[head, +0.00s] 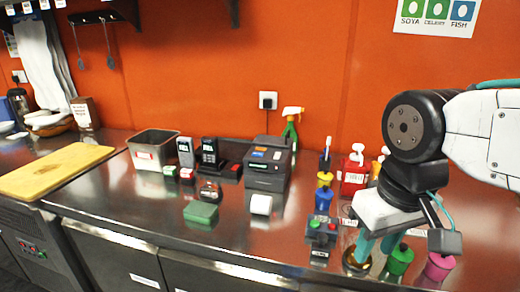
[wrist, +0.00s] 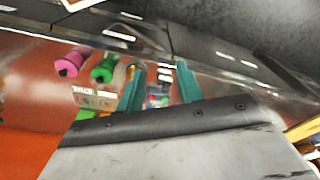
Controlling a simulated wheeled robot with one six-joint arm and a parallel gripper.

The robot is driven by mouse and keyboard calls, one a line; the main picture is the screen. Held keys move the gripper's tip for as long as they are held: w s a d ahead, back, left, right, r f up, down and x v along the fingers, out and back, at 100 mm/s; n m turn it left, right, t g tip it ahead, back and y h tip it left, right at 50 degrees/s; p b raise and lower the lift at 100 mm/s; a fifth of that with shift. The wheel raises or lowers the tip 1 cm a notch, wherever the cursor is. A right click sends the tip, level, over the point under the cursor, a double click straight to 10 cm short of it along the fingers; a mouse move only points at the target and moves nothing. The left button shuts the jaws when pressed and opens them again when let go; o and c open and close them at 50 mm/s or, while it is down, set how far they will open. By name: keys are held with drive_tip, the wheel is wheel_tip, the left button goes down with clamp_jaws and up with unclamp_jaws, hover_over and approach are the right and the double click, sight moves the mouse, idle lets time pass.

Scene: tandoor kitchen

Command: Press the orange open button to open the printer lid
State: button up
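The printer (head: 266,170) is a dark boxy machine on the steel counter, against the orange wall. Its top front carries a small blue panel with a little orange beside it; the button itself is too small to make out clearly. A white paper piece (head: 261,204) shows at its front. My gripper (head: 374,256) is to the right of the printer and nearer the camera, pointing down over the bottles at the front right. Its two teal fingers are apart with nothing gripped. They also show apart in the wrist view (wrist: 160,67), where I cannot make out the printer.
A button box (head: 322,230) with green and red buttons stands between printer and gripper. A red container (head: 354,176) and spray bottle (head: 291,127) are behind. Handsets (head: 209,152) and a green box (head: 201,213) are left.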

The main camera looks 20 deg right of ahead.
clamp_jaws()
idle(1.8)
